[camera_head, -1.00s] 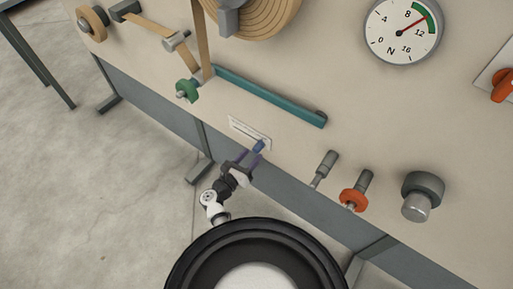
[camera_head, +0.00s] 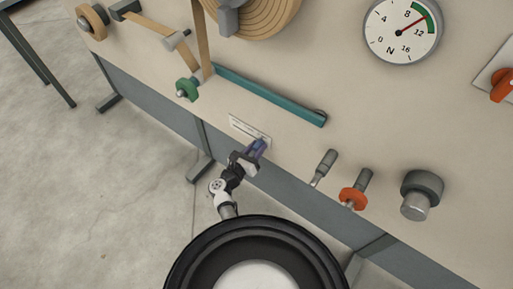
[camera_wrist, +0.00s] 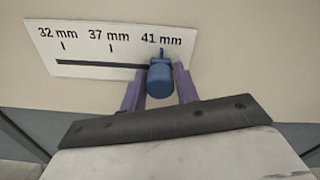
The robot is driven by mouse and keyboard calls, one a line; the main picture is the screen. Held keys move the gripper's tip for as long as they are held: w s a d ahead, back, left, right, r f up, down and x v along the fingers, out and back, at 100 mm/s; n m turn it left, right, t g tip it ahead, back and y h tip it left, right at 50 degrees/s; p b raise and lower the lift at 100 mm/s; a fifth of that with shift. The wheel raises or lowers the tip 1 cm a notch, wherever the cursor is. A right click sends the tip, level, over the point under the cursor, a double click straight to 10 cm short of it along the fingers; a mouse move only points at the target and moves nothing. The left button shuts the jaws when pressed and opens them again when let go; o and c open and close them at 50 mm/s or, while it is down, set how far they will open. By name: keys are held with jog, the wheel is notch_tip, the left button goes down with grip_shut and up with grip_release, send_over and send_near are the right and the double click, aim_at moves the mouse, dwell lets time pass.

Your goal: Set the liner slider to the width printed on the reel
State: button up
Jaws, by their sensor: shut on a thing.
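The liner slider is a blue knob (camera_wrist: 160,78) on a black slot in a white scale plate (camera_wrist: 85,50) marked 32 mm, 37 mm and 41 mm. Its pointer stands at the 41 mm mark, at the slot's right end. My gripper (camera_wrist: 160,88) has its purple fingers on both sides of the knob and is shut on it. In the head view the plate (camera_head: 240,127) is on the beige panel, with my gripper (camera_head: 259,147) at its right end. The reel (camera_head: 262,12) shows only in part at the top; no printed width is legible on it.
A teal arm (camera_head: 270,95) with a green roller (camera_head: 187,89) lies above the plate. To the right are grey pegs, an orange-collared peg (camera_head: 354,197), a grey knob (camera_head: 421,195), an orange switch (camera_head: 502,85) and a dial gauge (camera_head: 403,30).

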aim_at(249, 134)
jog(key=w+a+b, duration=0.1)
jog(key=a, duration=0.1)
jog(key=w+a+b, duration=0.2)
jog(key=shift+a+f, duration=0.15)
jog(key=shift+f, duration=0.05)
grip_shut()
jog(key=shift+w+a+r+b, duration=0.15)
jog(key=shift+w+a+b, duration=0.15)
jog(key=shift+a+b, duration=0.05)
jog(key=o, duration=1)
grip_release()
jog(key=shift+o, duration=0.2)
jog(key=b+v, duration=0.1)
jog(key=v, duration=1.2)
jog(key=shift+s+a, duration=0.2)
jog(key=shift+s, duration=0.2)
